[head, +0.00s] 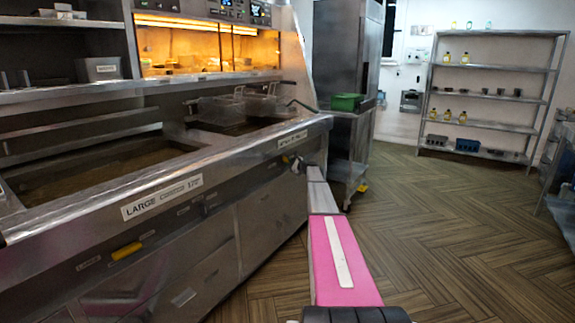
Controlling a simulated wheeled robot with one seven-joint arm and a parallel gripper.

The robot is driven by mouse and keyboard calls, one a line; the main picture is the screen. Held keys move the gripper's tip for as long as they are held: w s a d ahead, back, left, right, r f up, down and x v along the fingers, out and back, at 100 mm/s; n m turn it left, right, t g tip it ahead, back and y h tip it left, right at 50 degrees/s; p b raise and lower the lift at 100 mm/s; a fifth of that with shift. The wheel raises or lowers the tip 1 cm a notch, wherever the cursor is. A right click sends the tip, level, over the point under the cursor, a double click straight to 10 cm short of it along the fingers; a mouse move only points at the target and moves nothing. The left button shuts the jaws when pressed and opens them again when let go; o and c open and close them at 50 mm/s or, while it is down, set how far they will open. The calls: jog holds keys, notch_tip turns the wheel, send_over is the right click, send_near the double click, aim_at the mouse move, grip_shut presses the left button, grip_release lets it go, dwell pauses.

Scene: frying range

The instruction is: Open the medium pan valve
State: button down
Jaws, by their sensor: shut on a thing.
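The fryer counter (160,195) runs along the left, with a large oil pan in front and a smaller pan with wire baskets behind it. My arm reaches forward from the bottom. My gripper (290,160) is at the counter's front panel, just below the far label plate (293,139), whose text is too small to read. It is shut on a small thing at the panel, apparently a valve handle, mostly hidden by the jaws. A yellow handle (126,251) lies nearly level on the panel under the "LARGE" plate (162,197), away from my gripper.
A green box (347,102) stands on a steel stand (352,150) beyond the counter's far end. A steel shelf rack (495,68) with bottles is at the back right. The wooden floor (450,230) to the right is clear.

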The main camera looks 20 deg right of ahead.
jog(key=m, duration=0.7)
dwell(0.7)
jog(key=c, duration=1)
grip_release()
jog(key=shift+o, duration=0.2)
jog(key=v, duration=1.1)
